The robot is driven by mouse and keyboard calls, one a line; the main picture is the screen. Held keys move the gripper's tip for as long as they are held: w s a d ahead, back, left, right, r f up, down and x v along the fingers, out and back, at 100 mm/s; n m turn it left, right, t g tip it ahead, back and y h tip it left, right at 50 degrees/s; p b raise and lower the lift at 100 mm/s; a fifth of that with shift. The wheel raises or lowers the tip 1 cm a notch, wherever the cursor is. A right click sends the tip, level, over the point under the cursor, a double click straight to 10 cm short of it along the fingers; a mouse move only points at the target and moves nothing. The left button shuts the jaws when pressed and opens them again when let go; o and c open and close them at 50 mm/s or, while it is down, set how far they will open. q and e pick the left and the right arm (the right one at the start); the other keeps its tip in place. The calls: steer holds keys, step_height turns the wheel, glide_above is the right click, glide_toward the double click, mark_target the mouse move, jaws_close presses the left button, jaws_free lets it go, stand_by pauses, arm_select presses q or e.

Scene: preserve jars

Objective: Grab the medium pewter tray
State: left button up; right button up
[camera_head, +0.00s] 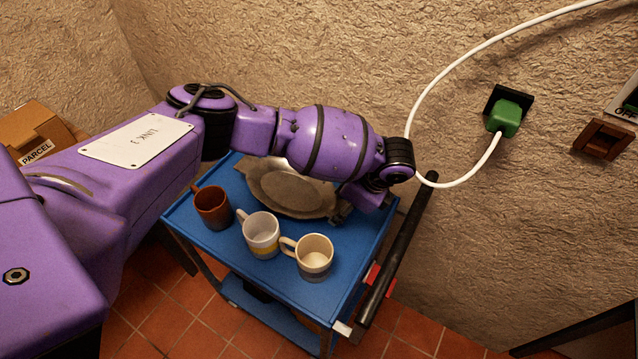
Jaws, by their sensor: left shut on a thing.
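The pewter tray (290,194) is a grey oval dish on the blue cart top, at the back behind the mugs. My left arm crosses above it and hides its far side. My left gripper (338,214) is at the tray's right end, pointing down, and is shut on its rim. The fingertips are small and partly hidden by the wrist. The tray looks to be at or just above the cart top; I cannot tell which. My right gripper is not in view.
A brown mug (212,209), a white mug with a yellow band (261,236) and a cream mug (314,258) stand in front of the tray on the blue cart (300,291). A black handle bar (398,258) runs along its right side. A white cable (447,72) hangs from a green plug (507,117).

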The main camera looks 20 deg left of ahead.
arm_select(q)
steer(key=shift+s+a+f, duration=0.1)
steer(key=shift+s+f, duration=0.15)
